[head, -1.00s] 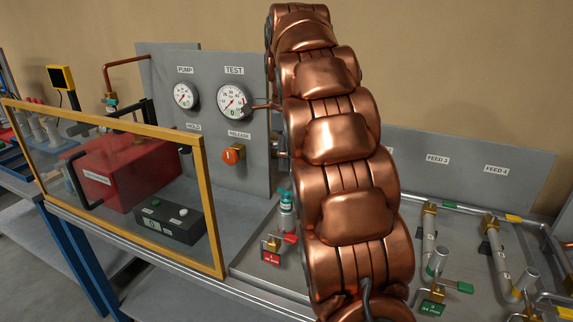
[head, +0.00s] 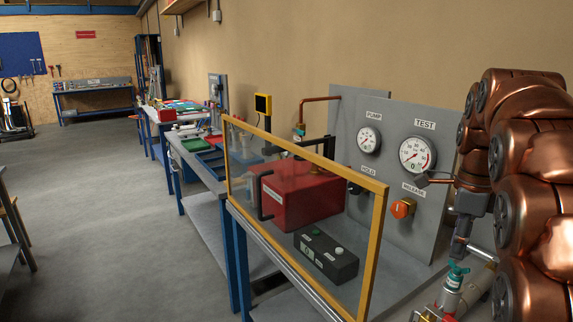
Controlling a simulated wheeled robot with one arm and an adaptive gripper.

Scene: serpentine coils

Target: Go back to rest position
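My copper-coloured segmented arm fills the right side of the head view. Its far end bends down in front of the test panel. What looks like my gripper (head: 461,245) hangs there, small and dark, pointing down above the bench. Its fingers are too small and partly hidden to show whether they are open or shut. I see nothing clearly held in it. Just below it is a fitting with a teal handle (head: 455,276); I cannot tell whether they touch.
A grey panel (head: 393,185) carries the PUMP gauge (head: 369,140), TEST gauge (head: 417,154) and orange RELEASE knob (head: 403,208). A yellow-framed clear guard (head: 376,250) stands before a red pump box (head: 300,194) and dark control box (head: 326,256). Open floor (head: 110,200) lies left.

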